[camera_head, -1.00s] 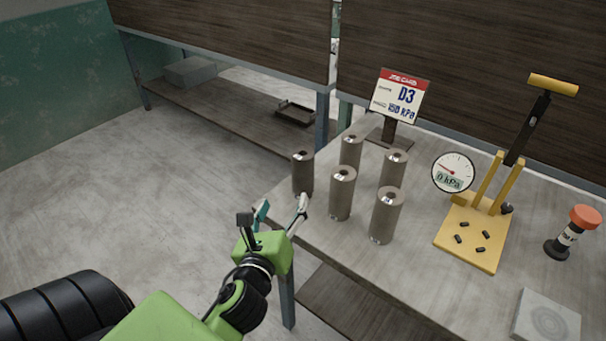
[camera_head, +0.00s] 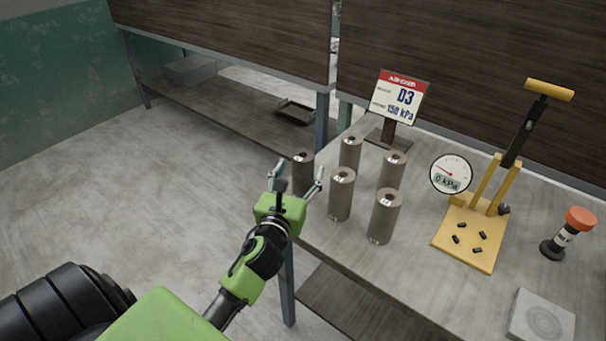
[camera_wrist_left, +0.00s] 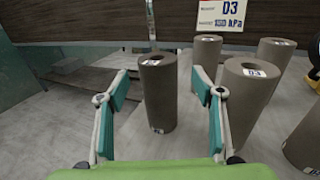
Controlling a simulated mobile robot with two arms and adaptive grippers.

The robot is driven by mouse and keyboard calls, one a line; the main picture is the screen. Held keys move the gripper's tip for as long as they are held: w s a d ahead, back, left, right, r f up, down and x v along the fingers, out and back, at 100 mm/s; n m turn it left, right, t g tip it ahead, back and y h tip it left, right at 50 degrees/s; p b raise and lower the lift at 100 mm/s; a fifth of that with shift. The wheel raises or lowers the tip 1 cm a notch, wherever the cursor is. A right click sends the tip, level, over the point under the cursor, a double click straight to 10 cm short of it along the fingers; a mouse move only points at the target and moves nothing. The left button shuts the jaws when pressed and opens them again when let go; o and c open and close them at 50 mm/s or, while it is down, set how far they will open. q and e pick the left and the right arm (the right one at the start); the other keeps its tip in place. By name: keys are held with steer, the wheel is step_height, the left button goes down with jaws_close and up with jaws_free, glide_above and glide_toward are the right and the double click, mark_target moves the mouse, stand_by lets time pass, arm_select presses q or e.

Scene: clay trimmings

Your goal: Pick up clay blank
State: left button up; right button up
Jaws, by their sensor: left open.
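Several grey-brown cylindrical clay blanks stand upright on the table. The leftmost clay blank (camera_head: 302,172) is at the table's left edge. My left gripper (camera_head: 299,178) is open and empty, with its fingers on either side of that blank as seen from the head. In the left wrist view the same blank (camera_wrist_left: 158,98) stands ahead between the spread fingers, with a small label near its base. Contact cannot be told. Another blank (camera_wrist_left: 247,98) with a D3 label stands just right of the right finger. My right gripper is not in view.
A D3 sign reading 150 kPa (camera_head: 400,97) stands behind the blanks. A yellow lever press with a 0 kPa gauge (camera_head: 451,173), an orange-capped container (camera_head: 567,235) and a grey square block (camera_head: 541,318) are on the right. Neighbouring blanks stand close to the gripper's right.

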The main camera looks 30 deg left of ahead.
mark_target(303, 159)
arm_select(q)
steer(key=x, duration=0.4)
steer(key=shift+w+a+r+p, duration=0.1)
steer(key=shift+w+a+p, duration=0.2)
steer(key=shift+p, duration=0.1)
jaws_close()
steer(key=shift+r, duration=0.15)
